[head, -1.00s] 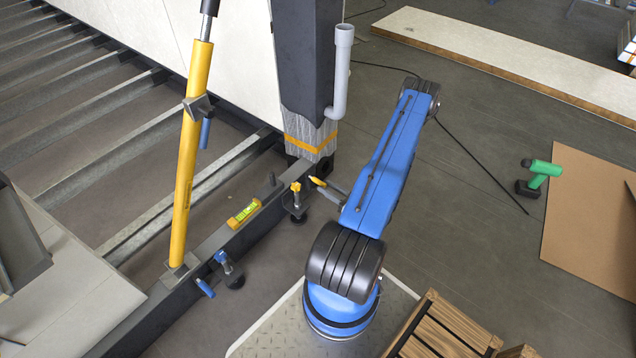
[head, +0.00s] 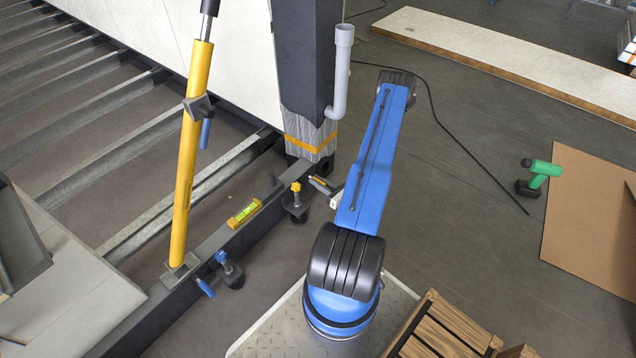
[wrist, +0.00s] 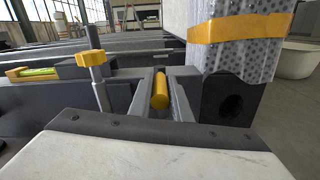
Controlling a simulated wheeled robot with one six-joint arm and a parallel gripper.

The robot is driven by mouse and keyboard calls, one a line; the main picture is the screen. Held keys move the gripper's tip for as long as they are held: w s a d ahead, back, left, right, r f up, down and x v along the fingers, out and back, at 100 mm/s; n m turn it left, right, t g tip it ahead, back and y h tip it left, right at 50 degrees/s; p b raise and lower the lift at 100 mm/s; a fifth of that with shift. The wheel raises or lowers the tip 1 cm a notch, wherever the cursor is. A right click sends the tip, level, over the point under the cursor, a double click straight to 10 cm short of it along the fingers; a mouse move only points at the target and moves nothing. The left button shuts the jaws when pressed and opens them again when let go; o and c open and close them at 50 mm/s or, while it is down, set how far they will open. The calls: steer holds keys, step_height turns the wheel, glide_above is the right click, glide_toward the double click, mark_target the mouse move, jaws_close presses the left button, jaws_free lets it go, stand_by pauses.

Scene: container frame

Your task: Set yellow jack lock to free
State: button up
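The yellow jack (head: 295,203) stands on the floor beside the dark beam, with a yellow knob on top. The knob and its grey post (wrist: 97,70) show at the left of the wrist view. A yellow lock lever (wrist: 160,92), a short rounded handle, lies just right of the post. My gripper (wrist: 158,95) has one grey finger on each side of this lever, with narrow gaps visible. In the head view, my gripper (head: 322,184) sits right of the jack, by the wrapped post's foot. Contact with the lever cannot be told.
The wrapped post (head: 308,130) with an orange strap rises close behind my gripper. A blue-knobbed jack (head: 230,272) and a level (head: 244,213) are to the left along the beam. A grey pipe (head: 341,75) hangs beside the post.

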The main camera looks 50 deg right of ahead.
jaws_close()
steer(key=shift+d+y, duration=0.15)
steer(key=shift+y, duration=0.15)
steer(key=w+d+n+g+y, duration=0.1)
steer(key=d+n+g+y, duration=0.1)
steer(key=n+g+y, duration=0.3)
steer(key=w+d+n+g+y, duration=0.2)
steer(key=n+g+y, duration=0.4)
steer(key=y, duration=0.3)
steer(key=shift+w+d+n+y, duration=0.3)
steer(key=shift+d+n+y, duration=0.1)
steer(key=shift+n, duration=0.5)
steer(key=o, duration=0.6)
jaws_free()
steer(key=shift+d, duration=0.1)
